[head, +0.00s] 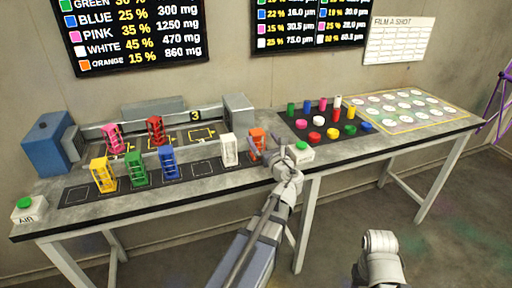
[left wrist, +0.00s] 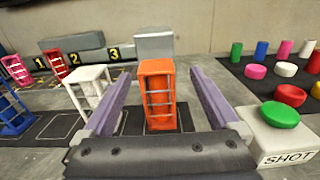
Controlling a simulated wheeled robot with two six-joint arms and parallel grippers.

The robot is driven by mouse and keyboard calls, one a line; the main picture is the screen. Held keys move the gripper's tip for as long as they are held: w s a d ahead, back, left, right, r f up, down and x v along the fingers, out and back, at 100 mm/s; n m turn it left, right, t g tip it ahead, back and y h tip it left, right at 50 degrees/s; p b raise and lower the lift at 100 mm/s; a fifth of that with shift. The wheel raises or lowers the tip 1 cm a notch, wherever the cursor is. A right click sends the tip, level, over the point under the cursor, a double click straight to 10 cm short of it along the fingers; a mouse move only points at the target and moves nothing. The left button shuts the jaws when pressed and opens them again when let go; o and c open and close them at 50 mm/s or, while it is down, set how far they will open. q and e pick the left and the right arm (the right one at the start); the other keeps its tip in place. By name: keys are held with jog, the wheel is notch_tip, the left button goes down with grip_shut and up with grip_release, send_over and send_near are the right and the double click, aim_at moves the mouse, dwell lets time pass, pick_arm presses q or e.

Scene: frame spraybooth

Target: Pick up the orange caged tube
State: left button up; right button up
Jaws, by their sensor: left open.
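The orange caged tube (head: 256,138) stands upright at the right end of the front row on the left table. In the left wrist view the orange caged tube (left wrist: 157,88) stands between the two purple fingers of my left gripper (left wrist: 160,76). A gap shows on each side of it. In the head view my left gripper (head: 266,152) is open at the tube and hides part of its lower end. My right gripper is not in view; only a white part of that arm shows at the bottom right.
A white caged tube (head: 229,150) stands close on the left. Blue (head: 168,162), green (head: 136,169) and yellow (head: 103,175) ones stand further left. A green-buttoned SHOT box (head: 301,152) is close on the right. A grey block (head: 238,108) stands behind.

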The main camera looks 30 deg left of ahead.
aim_at(255, 130)
pick_arm(q)
jog(key=shift+x, duration=3.9)
jog(key=shift+s+a, duration=0.1)
jog(key=shift+s, duration=0.1)
jog(key=shift+c, duration=0.2)
grip_shut()
